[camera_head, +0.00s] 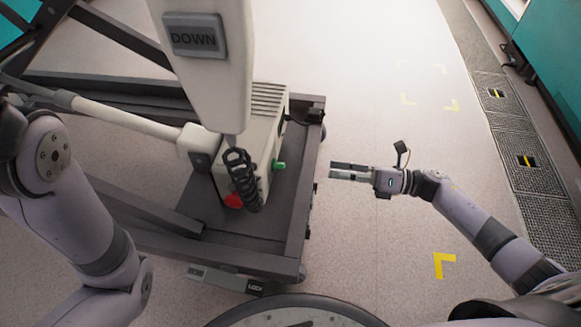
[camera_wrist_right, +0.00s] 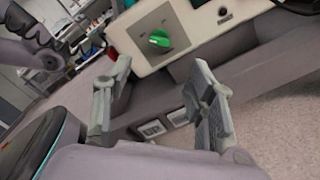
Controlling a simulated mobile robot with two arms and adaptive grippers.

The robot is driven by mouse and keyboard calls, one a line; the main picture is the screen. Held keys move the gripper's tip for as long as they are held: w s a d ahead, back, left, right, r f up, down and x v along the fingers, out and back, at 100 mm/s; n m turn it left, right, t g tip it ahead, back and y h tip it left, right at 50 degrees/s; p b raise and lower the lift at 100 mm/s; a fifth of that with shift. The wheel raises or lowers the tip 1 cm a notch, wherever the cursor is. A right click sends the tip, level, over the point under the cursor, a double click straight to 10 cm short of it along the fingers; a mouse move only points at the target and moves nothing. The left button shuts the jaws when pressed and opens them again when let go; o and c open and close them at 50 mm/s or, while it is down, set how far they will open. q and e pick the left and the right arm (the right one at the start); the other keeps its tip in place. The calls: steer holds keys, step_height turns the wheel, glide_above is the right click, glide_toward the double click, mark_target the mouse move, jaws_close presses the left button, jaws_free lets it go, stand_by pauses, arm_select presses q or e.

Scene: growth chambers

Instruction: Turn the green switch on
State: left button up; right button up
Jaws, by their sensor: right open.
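The green switch (camera_head: 279,165) is a small knob on the right side of a cream control box (camera_head: 262,130) on the cart.
The dark cart frame (camera_head: 295,225) surrounds the box. A red part (camera_head: 233,201) and a coiled black cable (camera_head: 243,180) are at the box's front. A white column with a DOWN button (camera_head: 194,37) rises above.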

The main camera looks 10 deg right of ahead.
mark_target(279, 165)
steer(key=b+x, duration=0.4)
steer(key=x, duration=0.8)
steer(key=c, duration=1.1)
steer(key=shift+c, duration=0.2)
